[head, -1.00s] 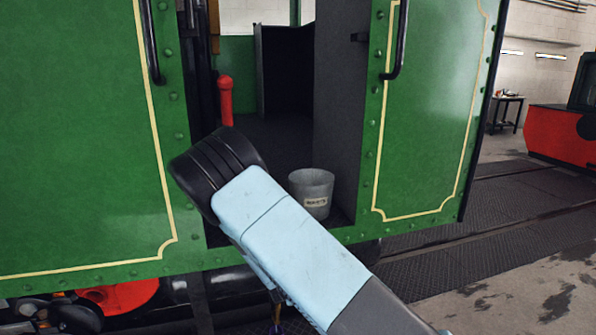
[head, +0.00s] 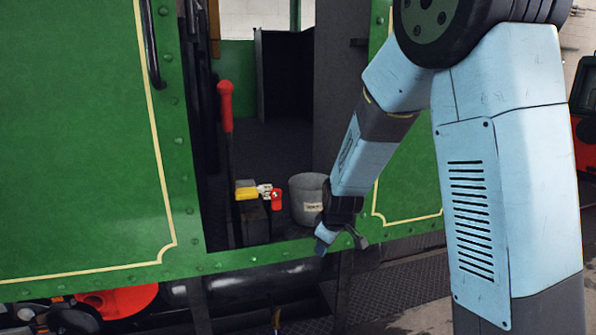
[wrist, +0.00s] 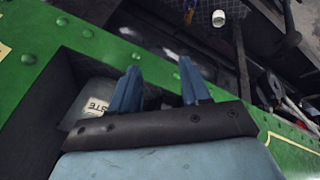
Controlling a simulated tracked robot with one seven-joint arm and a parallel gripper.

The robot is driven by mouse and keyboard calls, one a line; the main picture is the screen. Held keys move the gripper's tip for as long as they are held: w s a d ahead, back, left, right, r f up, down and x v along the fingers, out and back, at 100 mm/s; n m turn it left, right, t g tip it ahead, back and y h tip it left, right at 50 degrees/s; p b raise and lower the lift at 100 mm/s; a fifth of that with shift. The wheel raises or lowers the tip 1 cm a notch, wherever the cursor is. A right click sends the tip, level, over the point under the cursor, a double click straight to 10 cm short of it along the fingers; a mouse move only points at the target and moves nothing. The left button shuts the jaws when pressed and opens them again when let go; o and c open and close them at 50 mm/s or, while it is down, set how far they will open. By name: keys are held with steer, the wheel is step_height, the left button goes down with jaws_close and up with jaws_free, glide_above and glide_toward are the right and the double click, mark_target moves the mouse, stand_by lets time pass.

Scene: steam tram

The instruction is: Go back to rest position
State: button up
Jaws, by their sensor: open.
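My gripper (head: 342,240) hangs at the end of my bent blue arm, just outside the tram's doorway, pointing down. Its two blue fingers (wrist: 160,88) are apart in the wrist view, with nothing between them. The grey bucket (head: 306,200) with a label stands on the cab floor just behind and left of my gripper. In the wrist view the bucket (wrist: 88,106) shows partly, behind my gripper on the left.
A red-handled lever (head: 226,110) rises left in the doorway. Small yellow and red parts (head: 262,194) sit on a dark box beside the bucket. The green tram side (head: 80,150) flanks the opening. Open floor (head: 420,315) lies at the lower right.

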steer(key=s+d+r+m, duration=0.5)
steer(key=s+d+r, duration=0.2)
steer(key=s+r, duration=0.4)
steer(key=s+d+r+m+h, duration=0.1)
steer(key=s+d+r+m, duration=0.4)
steer(key=s, duration=1.2)
steer(key=d+r, duration=0.3)
steer(key=r, duration=0.3)
steer(key=shift+d+m+t, duration=0.3)
steer(key=shift+m+t, duration=0.1)
